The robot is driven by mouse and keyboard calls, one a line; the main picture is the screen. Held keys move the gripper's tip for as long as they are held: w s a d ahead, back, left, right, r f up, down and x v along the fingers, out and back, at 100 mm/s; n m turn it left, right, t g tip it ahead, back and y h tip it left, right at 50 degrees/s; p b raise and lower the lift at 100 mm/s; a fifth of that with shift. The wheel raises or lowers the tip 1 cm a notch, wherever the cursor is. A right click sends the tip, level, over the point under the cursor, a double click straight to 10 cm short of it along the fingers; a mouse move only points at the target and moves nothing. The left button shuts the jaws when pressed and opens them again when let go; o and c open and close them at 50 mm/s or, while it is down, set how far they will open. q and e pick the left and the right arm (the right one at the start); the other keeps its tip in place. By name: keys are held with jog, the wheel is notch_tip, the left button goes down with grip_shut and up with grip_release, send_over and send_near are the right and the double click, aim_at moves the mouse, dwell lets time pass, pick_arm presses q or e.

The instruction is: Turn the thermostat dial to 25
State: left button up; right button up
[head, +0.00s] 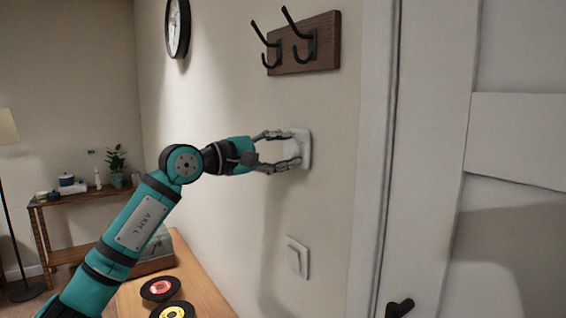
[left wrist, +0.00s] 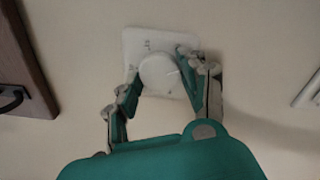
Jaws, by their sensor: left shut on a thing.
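The thermostat is a white square plate (head: 306,147) on the wall, below the coat hooks in the head view. In the left wrist view its round white dial (left wrist: 158,72) sits on the plate (left wrist: 133,42), with small marks around it too blurred to read. A short line shows on the dial's right part. My left gripper (head: 292,149) reaches the thermostat from the left. Its fingers stand on both sides of the dial, shut on it, and they also show in the left wrist view (left wrist: 160,85). My right gripper is not in view.
A wooden rack with black hooks (head: 304,45) is above the thermostat. A white light switch (head: 298,257) is below it. A door with a dark handle (head: 399,308) is at the right. Records (head: 160,288) lie on a wooden surface (head: 205,290) below my arm.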

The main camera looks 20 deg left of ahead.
pick_arm(q)
jog(key=m+b, duration=0.1)
jog(key=m, duration=0.2)
jog(key=shift+f+m+b, duration=0.1)
jog(key=shift+m+b, duration=0.2)
jog(key=shift+m, duration=0.4)
jog(key=o, duration=1.2)
jog(key=v, duration=1.2)
